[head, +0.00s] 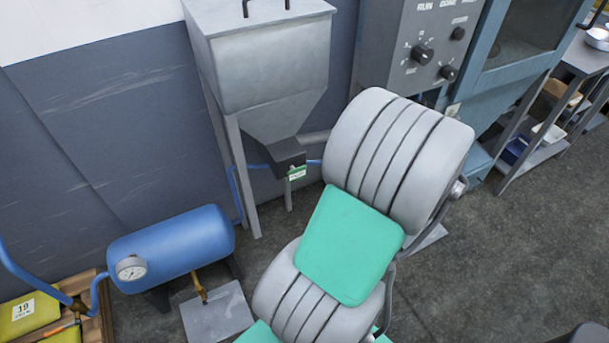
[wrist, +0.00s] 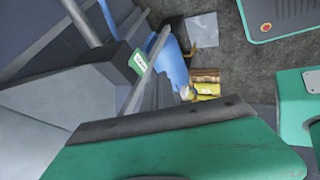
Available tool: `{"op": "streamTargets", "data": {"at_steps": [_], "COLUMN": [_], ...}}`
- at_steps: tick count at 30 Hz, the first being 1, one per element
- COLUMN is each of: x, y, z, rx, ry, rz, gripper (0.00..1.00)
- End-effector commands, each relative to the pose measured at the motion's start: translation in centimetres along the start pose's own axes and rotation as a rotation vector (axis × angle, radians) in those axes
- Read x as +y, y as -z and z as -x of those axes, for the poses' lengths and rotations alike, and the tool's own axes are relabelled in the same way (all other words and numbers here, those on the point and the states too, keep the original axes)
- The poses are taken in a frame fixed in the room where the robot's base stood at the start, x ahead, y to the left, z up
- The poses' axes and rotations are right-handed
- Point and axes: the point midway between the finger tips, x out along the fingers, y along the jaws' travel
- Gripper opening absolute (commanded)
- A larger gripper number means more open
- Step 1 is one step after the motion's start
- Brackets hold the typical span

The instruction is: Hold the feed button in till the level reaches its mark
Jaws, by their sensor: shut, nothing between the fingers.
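The grey control panel (head: 395,75) is at the top of the head view, partly cut off by the frame edge and partly behind my arm. It carries a large dark knob (head: 423,54) and smaller dark controls, one below right (head: 448,72) and one above right (head: 458,33). I cannot tell which control is the feed button, and I cannot make out a level or its mark. My gripper is hidden in the head view. In the wrist view my gripper (wrist: 165,120) fills the lower part as a teal body with a dark edge, shut and empty.
A grey hopper (head: 265,75) on legs stands left of my arm, with a green tag (head: 297,173) at its outlet. A blue tank (head: 180,248) with a gauge sits low left. A shelf rack (head: 545,160) stands at right. The floor at lower right is mostly clear.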

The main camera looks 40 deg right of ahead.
Motion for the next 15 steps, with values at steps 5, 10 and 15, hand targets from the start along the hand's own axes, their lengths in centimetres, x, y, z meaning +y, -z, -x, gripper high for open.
{"op": "streamTargets", "data": {"at_steps": [5, 10, 15], "x": [0.0, -0.1, 0.0], "y": [0.1, 0.2, 0.2], "z": [-0.5, -2.9, -6.7], "rx": [0.001, 0.003, 0.004], "ry": [0.001, 0.005, 0.005], "rz": [-0.001, -0.002, -0.003], "gripper": [0.0, 0.0, 0.0]}}
